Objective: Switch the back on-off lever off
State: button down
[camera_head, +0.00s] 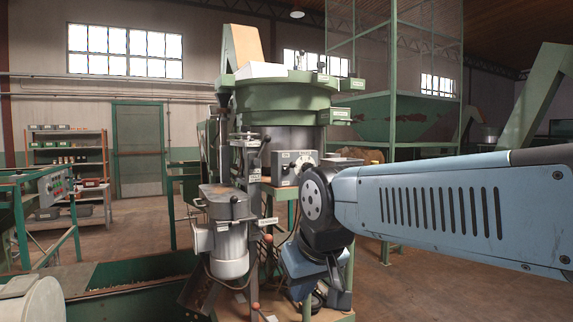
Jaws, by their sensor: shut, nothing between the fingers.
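The green hopper machine (285,97) stands in the middle of the view. A dark upright lever with a round knob (266,140) is on its front column. A lever with an orange knob (268,238) is lower down, by a small label plate (268,222). Another orange knob (255,306) is near the base. I cannot tell which is the back on-off lever, or its setting. My arm reaches in from the right and bends down in front of the machine. My gripper (340,299) is low, right of the orange knobs, shut and empty, partly obscured by my wrist.
A grey control box with a dial (295,167) sits behind my wrist. A grey motor (228,245) stands at the machine's front left. Green rails and a panel (55,187) are at left, with a shelf (68,160) behind. Open floor (430,290) lies at right.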

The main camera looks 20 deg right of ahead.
aim_at(292, 164)
jog(key=z, duration=0.25)
jog(key=i, duration=0.85)
jog(key=z, duration=0.2)
